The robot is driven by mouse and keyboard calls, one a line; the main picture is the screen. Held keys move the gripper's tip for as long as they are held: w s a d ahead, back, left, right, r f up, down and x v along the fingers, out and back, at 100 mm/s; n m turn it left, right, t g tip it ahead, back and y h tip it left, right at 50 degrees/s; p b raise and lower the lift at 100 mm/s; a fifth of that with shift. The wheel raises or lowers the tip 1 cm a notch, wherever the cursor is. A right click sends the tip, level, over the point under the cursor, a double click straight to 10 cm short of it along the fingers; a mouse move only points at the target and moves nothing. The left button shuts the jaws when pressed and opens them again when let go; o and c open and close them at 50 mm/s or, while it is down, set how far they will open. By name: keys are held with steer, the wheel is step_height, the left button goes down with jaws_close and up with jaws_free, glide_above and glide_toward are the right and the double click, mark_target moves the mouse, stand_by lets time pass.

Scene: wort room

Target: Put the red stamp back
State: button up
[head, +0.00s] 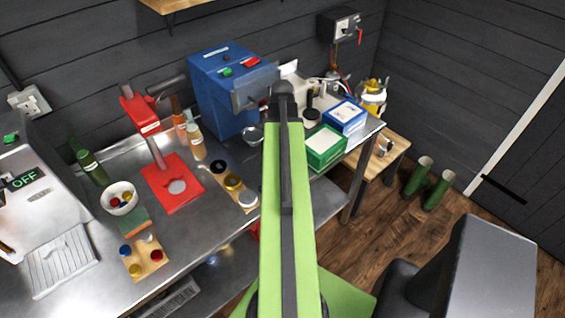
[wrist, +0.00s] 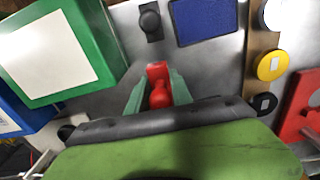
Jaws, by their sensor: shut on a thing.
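The red stamp (wrist: 158,92) shows in the wrist view between the two pale green fingers of my gripper (wrist: 159,88), which is shut on it. It is over the steel bench; I cannot tell whether its lower end touches the surface. A black stamp-like piece with a round knob (wrist: 150,22) stands just beyond it. A dark blue pad (wrist: 205,20) lies beside that piece, to the right. In the head view my arm hides the stamp and the gripper's fingers.
A green box (wrist: 55,50) and a blue box (wrist: 15,115) stand to the left in the wrist view. To the right are a wooden strip with round pieces (wrist: 262,40) and a red press (head: 172,185). The blue machine (head: 225,90) stands by the wall.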

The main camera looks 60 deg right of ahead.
steer(key=shift+f, duration=0.6)
steer(key=shift+w+a, duration=0.1)
steer(key=shift+w, duration=0.05)
step_height(320, 180, down, 4)
steer(key=b, duration=0.4)
steer(key=o, duration=1)
steer(key=shift+r, duration=0.15)
steer(key=shift+o, duration=0.2)
step_height(320, 180, up, 12)
steer(key=p, duration=1.2)
steer(key=shift+r+p, duration=0.25)
steer(key=shift+p, duration=0.05)
steer(key=shift+f, duration=0.1)
